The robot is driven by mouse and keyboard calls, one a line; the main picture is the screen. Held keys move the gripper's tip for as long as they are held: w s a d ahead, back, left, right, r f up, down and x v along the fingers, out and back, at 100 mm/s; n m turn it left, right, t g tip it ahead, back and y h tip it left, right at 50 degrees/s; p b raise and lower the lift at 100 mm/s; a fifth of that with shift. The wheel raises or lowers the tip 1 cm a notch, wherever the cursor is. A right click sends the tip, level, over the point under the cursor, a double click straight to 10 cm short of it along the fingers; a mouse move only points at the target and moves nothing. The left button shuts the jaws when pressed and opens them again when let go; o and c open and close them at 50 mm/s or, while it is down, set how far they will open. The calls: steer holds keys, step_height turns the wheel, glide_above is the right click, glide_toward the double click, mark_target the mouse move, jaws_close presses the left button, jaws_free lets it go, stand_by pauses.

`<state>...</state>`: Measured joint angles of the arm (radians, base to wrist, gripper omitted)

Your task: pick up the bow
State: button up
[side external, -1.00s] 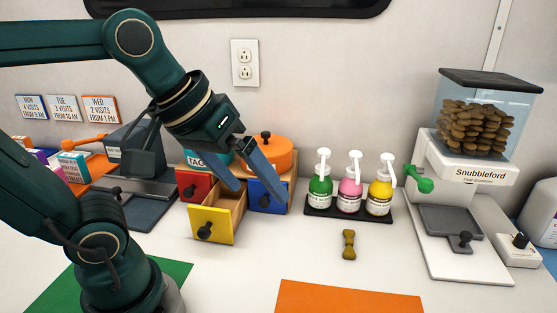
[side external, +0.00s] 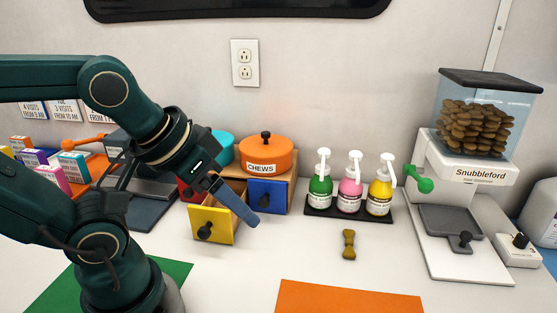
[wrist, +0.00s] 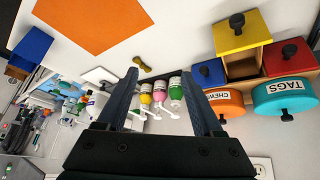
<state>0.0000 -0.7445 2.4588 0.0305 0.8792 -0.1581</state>
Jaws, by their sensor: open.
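The bow (side external: 348,245) is a small olive-yellow piece, narrow in the middle, lying on the white counter in front of the pump bottles. In the wrist view the bow (wrist: 142,65) shows near the top, just beyond the fingertip on the left. My gripper (side external: 243,210) is to the left of the bow, above the counter by the drawers and apart from the bow. In the wrist view my gripper (wrist: 161,75) has its two fingers wide apart with nothing between the tips. In the side view one finger mostly hides the other.
A drawer unit with an open yellow drawer (side external: 212,224) and blue drawer (side external: 268,195) stands near my gripper, an orange CHEWS pot (side external: 266,155) on top. Pump bottles on a black tray (side external: 335,214) stand behind the bow. An orange mat (side external: 350,298) lies in front; a dispenser (side external: 463,175) stands right.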

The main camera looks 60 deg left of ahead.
steer(key=w+r+n, duration=0.3)
steer(key=w, duration=0.5)
steer(key=g+y, duration=0.1)
steer(key=g, duration=0.1)
glide_above(350, 252)
steer(key=s+d, duration=0.1)
steer(key=s, duration=0.2)
steer(key=f, duration=1.5)
steer(key=shift+w+f, duration=0.15)
steer(key=shift+w, duration=0.05)
steer(key=shift+x, duration=2.3)
jaws_close()
